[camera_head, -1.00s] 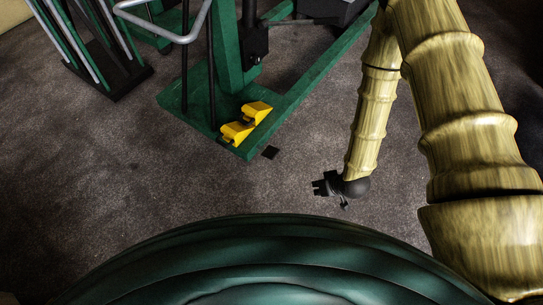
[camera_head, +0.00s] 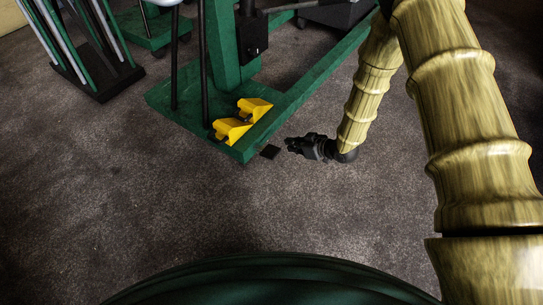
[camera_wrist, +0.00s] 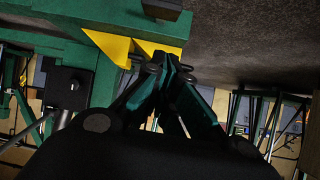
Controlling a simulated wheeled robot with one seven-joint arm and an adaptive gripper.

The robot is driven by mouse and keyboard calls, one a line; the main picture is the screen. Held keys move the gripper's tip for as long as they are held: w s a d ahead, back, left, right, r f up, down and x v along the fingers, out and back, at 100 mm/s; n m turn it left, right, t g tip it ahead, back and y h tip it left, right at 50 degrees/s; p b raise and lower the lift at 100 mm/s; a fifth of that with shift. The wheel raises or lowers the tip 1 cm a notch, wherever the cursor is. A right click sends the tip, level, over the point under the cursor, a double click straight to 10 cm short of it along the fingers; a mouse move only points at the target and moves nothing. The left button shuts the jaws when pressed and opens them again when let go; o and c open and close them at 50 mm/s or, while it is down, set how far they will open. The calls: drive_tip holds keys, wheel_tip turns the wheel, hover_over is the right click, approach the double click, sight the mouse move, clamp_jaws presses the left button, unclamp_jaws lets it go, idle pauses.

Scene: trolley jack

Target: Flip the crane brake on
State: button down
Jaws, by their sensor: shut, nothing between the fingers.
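The green crane base (camera_head: 178,100) stands on the floor at upper middle in the head view. Two yellow pedals sit side by side on its near end: one at front left (camera_head: 230,130) and one behind right (camera_head: 254,108). Which of them is the brake, I cannot tell. My gripper (camera_head: 290,144) is low over the floor, to the right of the pedals and apart from them. Its fingers are shut and empty. In the wrist view a yellow pedal (camera_wrist: 110,46) shows behind the fingertips (camera_wrist: 162,62), which hide part of the yellow.
A rack with green and white poles (camera_head: 90,45) stands at upper left. The grey floor in front of the base is clear.

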drive_tip(key=shift+w+a+f+n+y+b, duration=0.15)
drive_tip(key=shift+w+a+n+b, duration=0.1)
drive_tip(key=shift+w+b, duration=0.2)
drive_tip(key=shift+w+a+f+n+y+b, duration=0.2)
drive_tip(key=shift+w+b, duration=0.1)
drive_tip(key=shift+w, duration=0.2)
drive_tip(key=shift+w+a+f+n+y+b, duration=0.15)
drive_tip(key=shift+w+n+b, duration=0.1)
drive_tip(key=shift+w+b, duration=0.2)
drive_tip(key=shift+a+f, duration=0.1)
drive_tip(key=b, duration=0.5)
hover_over(271, 152)
drive_tip(key=f, duration=0.4)
drive_tip(key=shift+w+a+f, duration=0.15)
drive_tip(key=shift+a+f, duration=0.05)
drive_tip(key=shift+f, duration=0.2)
drive_tip(key=shift+f+b, duration=0.55)
drive_tip(key=shift+f, duration=0.4)
drive_tip(key=shift+d+f+b, duration=0.3)
drive_tip(key=shift+f+b, duration=0.25)
drive_tip(key=shift+f, duration=0.35)
drive_tip(key=shift+s, duration=0.2)
